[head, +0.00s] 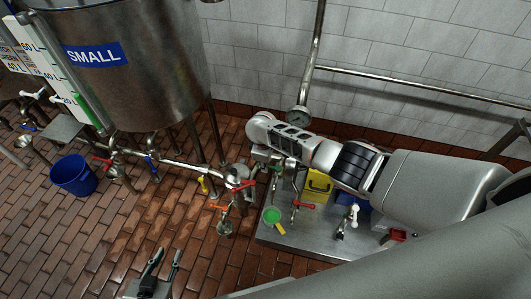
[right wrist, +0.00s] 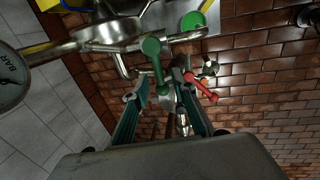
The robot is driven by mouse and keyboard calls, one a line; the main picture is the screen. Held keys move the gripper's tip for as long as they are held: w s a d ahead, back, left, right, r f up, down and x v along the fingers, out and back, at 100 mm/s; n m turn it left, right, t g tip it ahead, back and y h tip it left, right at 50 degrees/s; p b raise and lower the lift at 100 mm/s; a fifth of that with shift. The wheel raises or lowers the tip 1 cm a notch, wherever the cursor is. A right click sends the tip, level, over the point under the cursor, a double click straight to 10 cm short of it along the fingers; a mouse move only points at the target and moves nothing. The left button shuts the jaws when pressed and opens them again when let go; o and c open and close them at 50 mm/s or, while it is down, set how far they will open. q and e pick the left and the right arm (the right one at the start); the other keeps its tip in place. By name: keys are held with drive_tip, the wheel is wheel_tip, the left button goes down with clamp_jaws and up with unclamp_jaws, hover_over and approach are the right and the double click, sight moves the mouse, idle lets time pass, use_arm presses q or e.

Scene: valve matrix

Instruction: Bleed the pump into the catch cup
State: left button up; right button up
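The green catch cup (head: 271,215) stands on the grey metal platform (head: 300,240), with a yellow piece beside it. In the right wrist view the green cup (right wrist: 193,20) is at the top. There, a green valve handle (right wrist: 153,58) on the metal pipework stands before my right gripper (right wrist: 163,90). Its teal fingers are apart, one on each side of the valve by the green handle; contact is not clear. In the head view my right arm hides most of the pump area. My left gripper (head: 163,262) is open and empty, low over the brick floor.
Red-handled valves (head: 240,184) and pipes lie left of the platform. A yellow box (head: 318,185) is on the platform. The front floor is clear.

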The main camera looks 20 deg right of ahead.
wheel_tip(320, 180, up, 11)
drive_tip(key=s, duration=0.1)
drive_tip(key=shift+s+a+f, duration=0.2)
drive_tip(key=shift+s+a, duration=0.2)
idle(0.5)
drive_tip(key=s+a+f+m+t+y, duration=0.3)
drive_tip(key=s+a+f+m+y, duration=0.15)
drive_tip(key=s+f, duration=0.7)
drive_tip(key=s+d+r+m+t, duration=0.1)
drive_tip(key=s+d+r+t, duration=0.2)
drive_tip(key=s, duration=0.4)
drive_tip(key=s+d+r+m+t, duration=0.2)
drive_tip(key=s+d+r+t, duration=0.1)
drive_tip(key=s, duration=0.5)
drive_tip(key=d+r, duration=0.1)
drive_tip(key=d, duration=0.1)
drive_tip(key=shift+d, duration=0.4)
drive_tip(key=shift+s+d+r+h, duration=0.1)
drive_tip(key=shift+s+h, duration=0.05)
drive_tip(key=shift+h, duration=0.1)
